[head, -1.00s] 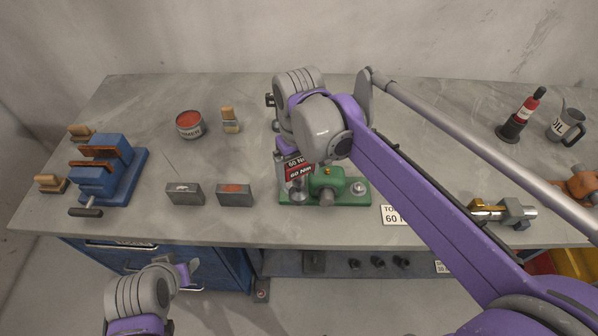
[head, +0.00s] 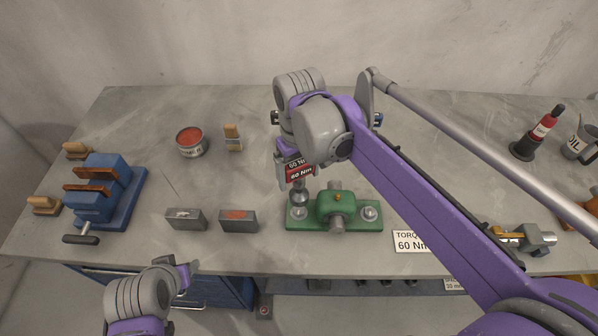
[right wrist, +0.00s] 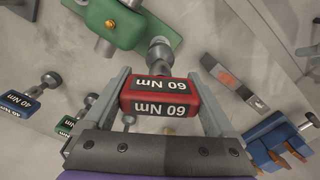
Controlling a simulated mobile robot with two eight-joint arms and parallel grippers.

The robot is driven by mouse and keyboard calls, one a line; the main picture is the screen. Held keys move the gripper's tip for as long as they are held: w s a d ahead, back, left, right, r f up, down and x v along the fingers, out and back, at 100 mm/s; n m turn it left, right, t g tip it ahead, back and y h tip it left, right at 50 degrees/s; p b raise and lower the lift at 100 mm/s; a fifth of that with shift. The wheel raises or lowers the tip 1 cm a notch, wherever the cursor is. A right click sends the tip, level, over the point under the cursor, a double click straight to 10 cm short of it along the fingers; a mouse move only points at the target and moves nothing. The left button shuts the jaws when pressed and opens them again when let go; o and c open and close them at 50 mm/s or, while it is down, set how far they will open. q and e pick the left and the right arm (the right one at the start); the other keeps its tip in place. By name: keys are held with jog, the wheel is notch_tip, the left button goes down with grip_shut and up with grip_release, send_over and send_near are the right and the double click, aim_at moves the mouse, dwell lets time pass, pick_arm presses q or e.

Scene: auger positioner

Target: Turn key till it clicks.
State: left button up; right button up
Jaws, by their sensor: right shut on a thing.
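The red 60 Nm key (head: 299,172) is in my right gripper (head: 296,164), shut on its block-shaped handle. It also shows in the right wrist view (right wrist: 160,88), between the two fingers. Its socket (head: 298,197) points down and shows just above the left bolt (head: 297,212) of the green fixture (head: 336,205). I cannot tell whether socket and bolt touch. The fixture's right bolt (head: 369,212) is uncovered. My left gripper (head: 186,275) is low at the left, in front of the bench, and its jaws are unclear.
A 60 Nm sign (head: 412,242) lies right of the fixture. Two grey blocks, one here (head: 238,220), and a blue vise (head: 104,190) stand left. The wrist view shows a blue 40 Nm key (right wrist: 18,103) and a green key (right wrist: 66,125). The bench back is mostly clear.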

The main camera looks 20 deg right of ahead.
aim_at(299, 191)
pick_arm(q)
jog(key=shift+s+f+b, duration=0.3)
jog(key=shift+f+b, duration=0.15)
jog(key=shift+f, duration=0.2)
jog(key=shift+s+f+b, duration=0.35)
jog(key=shift+f+b, duration=0.1)
jog(key=shift+f, duration=0.25)
jog(key=shift+s+f+b, duration=0.3)
jog(key=shift+f+b, duration=0.15)
jog(key=shift+f, duration=0.2)
pick_arm(e)
jog(key=shift+f, duration=2.75)
pick_arm(q)
jog(key=shift+s+f+g+b, duration=0.15)
jog(key=shift+f+g+b, duration=0.2)
jog(key=shift+f, duration=0.2)
pick_arm(e)
jog(key=shift+f, duration=0.75)
jog(key=o, duration=1)
grip_shut()
